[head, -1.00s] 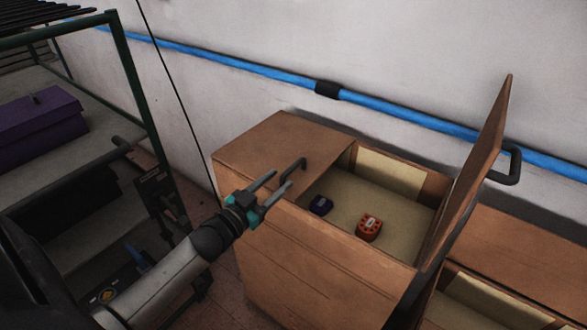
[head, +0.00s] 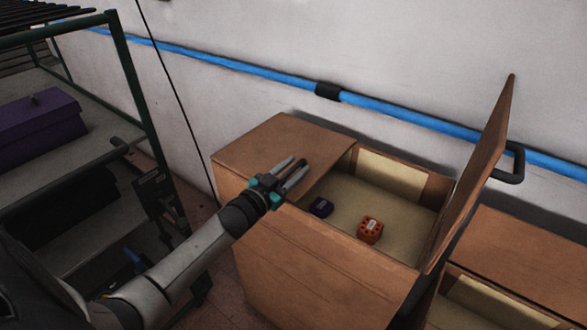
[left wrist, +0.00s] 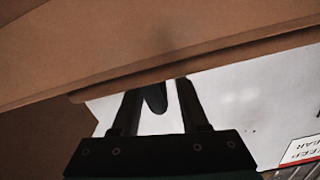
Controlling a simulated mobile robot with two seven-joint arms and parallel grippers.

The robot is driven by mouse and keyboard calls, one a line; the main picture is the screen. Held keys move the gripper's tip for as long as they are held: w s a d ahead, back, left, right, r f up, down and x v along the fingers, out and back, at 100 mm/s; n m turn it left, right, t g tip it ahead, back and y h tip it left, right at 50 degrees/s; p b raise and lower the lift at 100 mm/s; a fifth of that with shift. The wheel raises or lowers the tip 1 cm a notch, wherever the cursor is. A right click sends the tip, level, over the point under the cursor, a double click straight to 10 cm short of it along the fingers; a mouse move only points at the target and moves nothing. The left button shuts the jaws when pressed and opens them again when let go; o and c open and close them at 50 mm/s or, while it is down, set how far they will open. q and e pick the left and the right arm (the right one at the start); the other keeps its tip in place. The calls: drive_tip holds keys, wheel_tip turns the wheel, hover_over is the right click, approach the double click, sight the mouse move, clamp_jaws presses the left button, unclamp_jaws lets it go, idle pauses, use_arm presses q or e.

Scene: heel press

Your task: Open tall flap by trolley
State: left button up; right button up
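The closed brown left flap (head: 272,139) lies flat on the tall cabinet (head: 300,265), on the side by the trolley (head: 128,85). My left gripper (head: 291,169) is over this flap at its bar handle. In the left wrist view a dark end of the handle (left wrist: 155,97) shows between the two spread fingers (left wrist: 162,108), with a gap on the right side. The fingers look open around the handle; most of the handle is hidden. My right gripper is not in view.
The right flap (head: 480,165) stands upright. Inside the open half lie a dark purple item (head: 321,207) and an orange block (head: 369,229). A blue pipe (head: 420,120) runs along the wall behind. A lower brown cabinet (head: 530,255) stands at right. A purple box (head: 40,128) sits on the trolley.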

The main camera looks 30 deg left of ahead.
use_arm(q)
clamp_jaws()
idle(1.2)
